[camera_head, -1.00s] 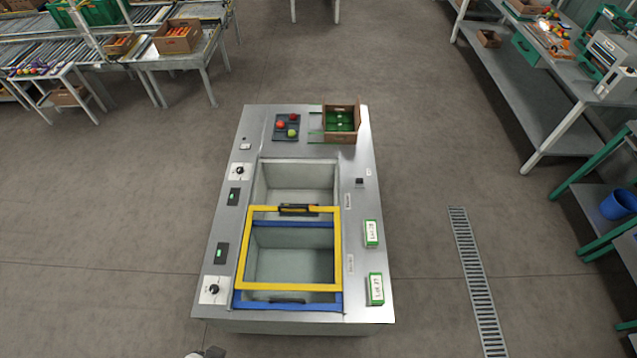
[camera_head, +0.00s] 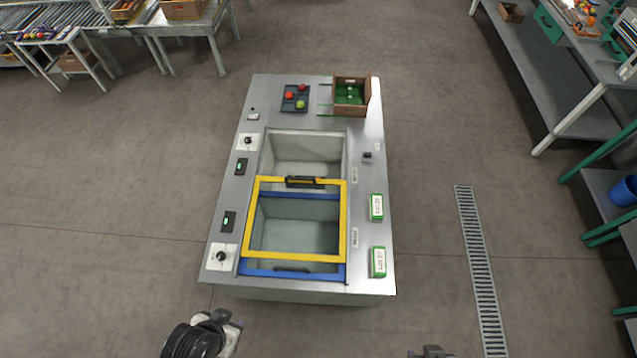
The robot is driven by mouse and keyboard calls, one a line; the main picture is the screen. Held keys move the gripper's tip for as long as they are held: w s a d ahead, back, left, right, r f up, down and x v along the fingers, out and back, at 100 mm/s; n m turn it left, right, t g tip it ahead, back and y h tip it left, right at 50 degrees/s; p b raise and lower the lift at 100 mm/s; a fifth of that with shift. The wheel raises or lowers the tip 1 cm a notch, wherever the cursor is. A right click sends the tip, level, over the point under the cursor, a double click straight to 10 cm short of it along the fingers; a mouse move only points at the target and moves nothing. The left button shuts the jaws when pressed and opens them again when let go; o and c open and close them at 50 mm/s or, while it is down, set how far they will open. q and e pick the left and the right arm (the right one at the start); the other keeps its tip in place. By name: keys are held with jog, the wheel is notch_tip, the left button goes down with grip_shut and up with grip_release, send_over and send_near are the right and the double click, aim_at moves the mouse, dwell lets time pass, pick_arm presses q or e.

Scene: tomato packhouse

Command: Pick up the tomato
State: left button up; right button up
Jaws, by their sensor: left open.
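Several small round tomatoes lie on a dark tray (camera_head: 285,107) at the far end of the steel bench. A red tomato (camera_head: 289,95) is at the left, a green tomato (camera_head: 300,104) is nearer the front, and a small reddish one (camera_head: 302,87) is behind. My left gripper (camera_head: 228,320) shows at the bottom edge, in front of the bench and far from the tomatoes; it is open and empty. Only a small tip of my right gripper (camera_head: 432,351) shows at the bottom edge, so its jaws cannot be judged.
The steel bench (camera_head: 222,190) has two sunken basins, with a yellow frame (camera_head: 343,230) and a blue frame (camera_head: 300,272) over them. A green-lined wooden crate (camera_head: 352,107) stands by the tray. Two green-white boxes (camera_head: 377,207) sit at right.

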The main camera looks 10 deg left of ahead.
dwell(0.3)
pick_arm(q)
jog(key=o, duration=0.8)
